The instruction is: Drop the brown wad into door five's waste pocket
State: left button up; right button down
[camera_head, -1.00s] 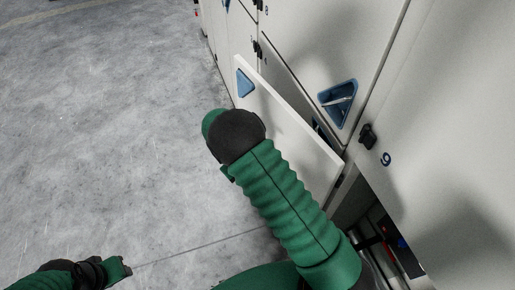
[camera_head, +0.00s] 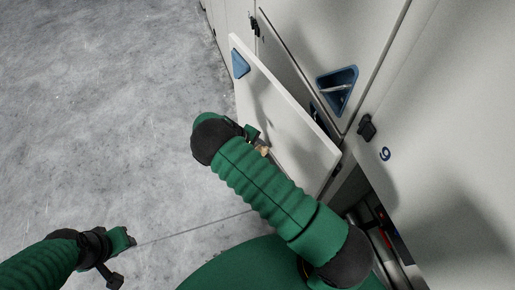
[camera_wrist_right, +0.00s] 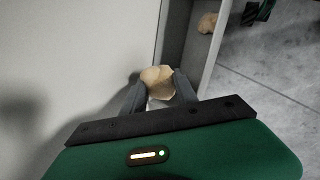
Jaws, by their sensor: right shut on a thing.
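My right gripper (camera_wrist_right: 158,92) is shut on a crumpled tan-brown wad (camera_wrist_right: 157,75). The wad also shows small in the head view (camera_head: 263,151), just past my green forearm and in front of the open white door panel (camera_head: 290,125). In the wrist view the wad is near a pale panel edge and a darker recess. No number five is readable, and I cannot make out a waste pocket for certain. My left gripper (camera_head: 122,240) is low at the left over the floor; its jaws are unclear.
The open panel bears a blue triangle (camera_head: 240,63). Another tan lump (camera_wrist_right: 207,22) shows at upper right. Grey floor (camera_head: 110,120) is clear.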

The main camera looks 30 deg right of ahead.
jog(key=shift+s, duration=0.1)
jog(key=shift+a+r, duration=0.15)
jog(key=shift+a, duration=0.1)
jog(key=c, duration=1.3)
grip_release()
jog(key=shift+a+r, duration=0.1)
jog(key=shift+a, duration=0.25)
jog(key=o, duration=0.4)
jog(key=shift+a+r, duration=0.1)
jog(key=shift+a, duration=0.35)
jog(key=shift+d, duration=0.55)
pick_arm(q)
jog(key=shift+s+a+f+b, duration=0.15)
jog(key=shift+a+f+b, duration=0.3)
jog(key=shift+f+b, duration=0.15)
pick_arm(e)
jog(key=v, duration=1.6)
jog(key=shift+w+a+r, duration=0.1)
jog(key=shift+w+a, duration=0.1)
jog(key=shift+a, duration=0.2)
